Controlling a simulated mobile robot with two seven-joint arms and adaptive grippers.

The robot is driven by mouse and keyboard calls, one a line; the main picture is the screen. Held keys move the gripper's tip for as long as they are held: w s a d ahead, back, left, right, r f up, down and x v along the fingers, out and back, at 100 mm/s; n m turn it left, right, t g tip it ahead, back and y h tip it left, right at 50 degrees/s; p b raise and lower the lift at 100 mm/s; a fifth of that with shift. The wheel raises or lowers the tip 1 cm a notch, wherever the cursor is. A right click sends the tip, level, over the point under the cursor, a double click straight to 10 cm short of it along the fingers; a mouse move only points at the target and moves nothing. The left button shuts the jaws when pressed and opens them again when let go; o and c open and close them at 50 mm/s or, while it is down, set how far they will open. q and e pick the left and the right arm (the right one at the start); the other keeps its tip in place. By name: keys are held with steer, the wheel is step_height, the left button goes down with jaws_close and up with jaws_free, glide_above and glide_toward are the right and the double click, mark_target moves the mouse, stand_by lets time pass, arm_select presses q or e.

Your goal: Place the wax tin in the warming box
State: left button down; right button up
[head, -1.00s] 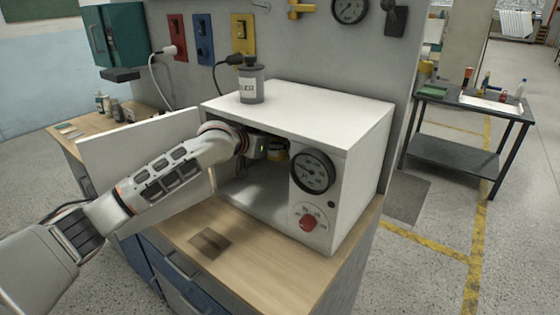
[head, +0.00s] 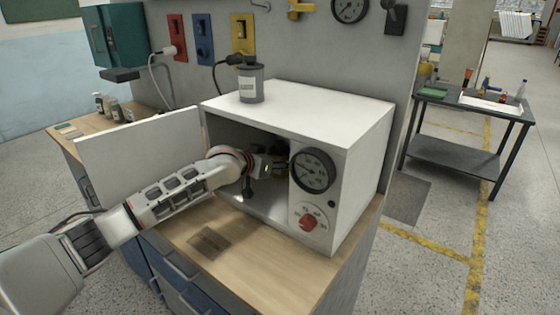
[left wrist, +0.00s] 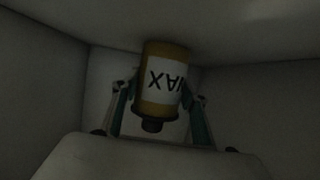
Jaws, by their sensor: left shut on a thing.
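The warming box (head: 318,112) is a white cabinet on the bench, with its door (head: 135,145) swung open to the left. My left gripper (head: 278,166) reaches through the opening into the box's dim inside. It is shut on the wax tin (left wrist: 160,85), a yellow-brown can with a white WAX label. In the left wrist view the label reads upside down and the tin sits between the fingers (left wrist: 160,105). In the head view the tin is mostly hidden by the gripper and dial panel. Whether it touches the box floor I cannot tell. My right gripper is out of view.
A grey labelled canister (head: 251,84) stands on top of the box. A dial (head: 313,170) and red knob (head: 307,222) are on its right front. A dark side table (head: 470,105) stands at right.

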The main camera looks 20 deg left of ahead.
arm_select(q)
steer(key=c, duration=1.2)
jaws_free()
steer(key=shift+o, duration=0.2)
steer(key=p+v, duration=0.1)
steer(key=v, duration=1.1)
steer(key=shift+a+r, duration=0.1)
